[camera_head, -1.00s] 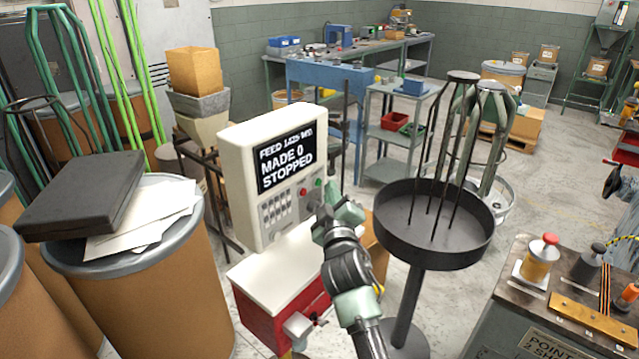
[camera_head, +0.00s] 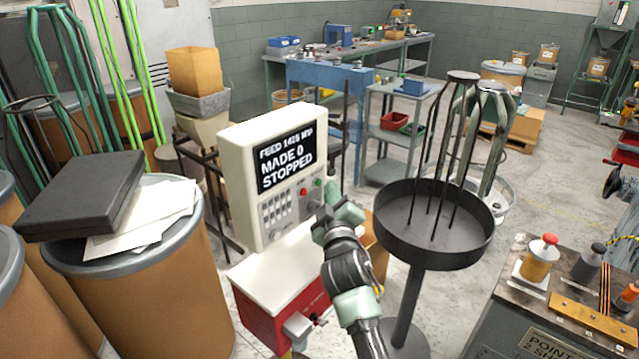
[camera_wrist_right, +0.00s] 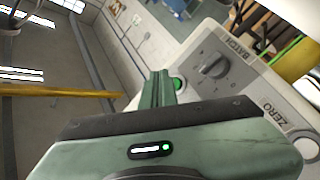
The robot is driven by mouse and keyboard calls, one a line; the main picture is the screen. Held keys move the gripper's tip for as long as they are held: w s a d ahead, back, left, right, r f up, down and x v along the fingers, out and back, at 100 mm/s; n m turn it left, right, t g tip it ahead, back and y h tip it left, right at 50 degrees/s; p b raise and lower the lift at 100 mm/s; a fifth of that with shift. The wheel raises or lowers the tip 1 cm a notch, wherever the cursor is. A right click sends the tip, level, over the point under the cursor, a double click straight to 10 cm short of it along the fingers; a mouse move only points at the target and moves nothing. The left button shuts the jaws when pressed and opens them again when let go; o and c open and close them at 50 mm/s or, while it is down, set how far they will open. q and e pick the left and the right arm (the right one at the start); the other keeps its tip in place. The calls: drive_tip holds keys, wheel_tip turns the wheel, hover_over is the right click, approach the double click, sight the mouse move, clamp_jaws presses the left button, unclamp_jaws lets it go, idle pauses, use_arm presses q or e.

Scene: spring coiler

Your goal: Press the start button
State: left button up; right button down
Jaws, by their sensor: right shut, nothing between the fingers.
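The control box (camera_head: 268,178) is cream, with a black screen (camera_head: 285,164) reading MADE 0 and STOPPED. A small green button (camera_head: 318,182) sits on its panel, right of a red button (camera_head: 303,191). In the right wrist view the green button (camera_wrist_right: 178,85) has a bright green rim and is partly hidden by my finger. My right gripper (camera_head: 331,187) is shut and empty, its fingertips (camera_wrist_right: 158,82) close beside the green button. I cannot tell whether they touch it. My left gripper is not in view.
In the wrist view a BATCH knob (camera_wrist_right: 213,66) and a ZERO button (camera_wrist_right: 304,147) are close by on the panel. A round dark tray with upright rods (camera_head: 434,252) stands right of my arm. A drum (camera_head: 140,290) with a black case (camera_head: 85,195) stands left.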

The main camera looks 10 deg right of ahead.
drive_tip(key=shift+w+a, duration=0.1)
drive_tip(key=shift+w, duration=0.05)
drive_tip(key=shift+w+a, duration=0.2)
